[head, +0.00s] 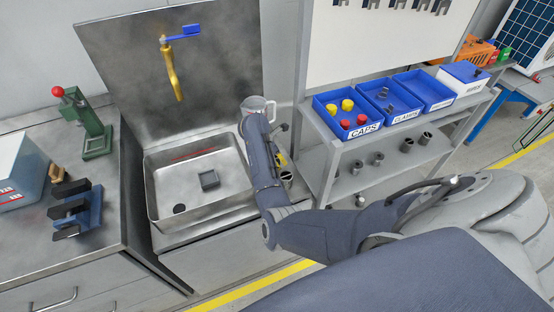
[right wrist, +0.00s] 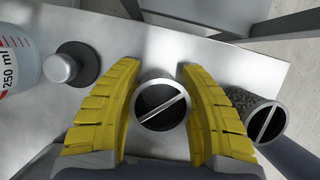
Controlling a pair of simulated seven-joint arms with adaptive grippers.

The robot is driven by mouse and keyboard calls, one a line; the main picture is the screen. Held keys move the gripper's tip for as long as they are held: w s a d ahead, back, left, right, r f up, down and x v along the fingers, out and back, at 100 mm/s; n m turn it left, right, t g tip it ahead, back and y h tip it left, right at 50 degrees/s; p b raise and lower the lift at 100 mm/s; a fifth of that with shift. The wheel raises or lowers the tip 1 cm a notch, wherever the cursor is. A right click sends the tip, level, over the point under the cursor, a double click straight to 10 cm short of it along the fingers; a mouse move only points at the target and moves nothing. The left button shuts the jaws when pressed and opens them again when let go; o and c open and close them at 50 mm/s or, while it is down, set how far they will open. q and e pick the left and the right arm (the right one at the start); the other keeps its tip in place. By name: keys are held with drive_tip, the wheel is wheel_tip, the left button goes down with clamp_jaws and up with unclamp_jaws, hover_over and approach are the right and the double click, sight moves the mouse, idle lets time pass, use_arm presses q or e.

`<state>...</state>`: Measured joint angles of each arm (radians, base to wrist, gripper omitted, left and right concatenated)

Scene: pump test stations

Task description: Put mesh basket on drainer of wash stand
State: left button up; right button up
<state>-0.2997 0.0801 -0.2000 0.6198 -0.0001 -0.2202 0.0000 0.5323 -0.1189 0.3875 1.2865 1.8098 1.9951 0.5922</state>
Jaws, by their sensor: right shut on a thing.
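The mesh basket (right wrist: 160,104), seen from above as a round metal rim with a diagonal bar over a dark inside, is between the yellow fingers of my right gripper (right wrist: 160,100), which is shut on it. In the head view my right gripper (head: 281,158) is at the right side of the wash stand (head: 150,210), largely hidden by my arm. A second, similar mesh basket (right wrist: 265,121) is just right of the fingers in the right wrist view. A bright metal surface (right wrist: 160,50) lies below; I cannot tell whether the held basket touches it. My left gripper is not in view.
A 250 ml vessel (right wrist: 20,55) and a knobbed dark disc (right wrist: 68,66) are left of the fingers. The sink basin (head: 185,197) holds a small square grey item (head: 209,180). Shelves with blue bins (head: 350,112) stand close on the right.

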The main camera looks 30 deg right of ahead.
drive_tip(key=shift+f, duration=0.15)
drive_tip(key=o, duration=1.1)
drive_tip(key=shift+o, duration=0.2)
drive_tip(key=shift+v, duration=3.9)
drive_tip(key=shift+d, duration=0.1)
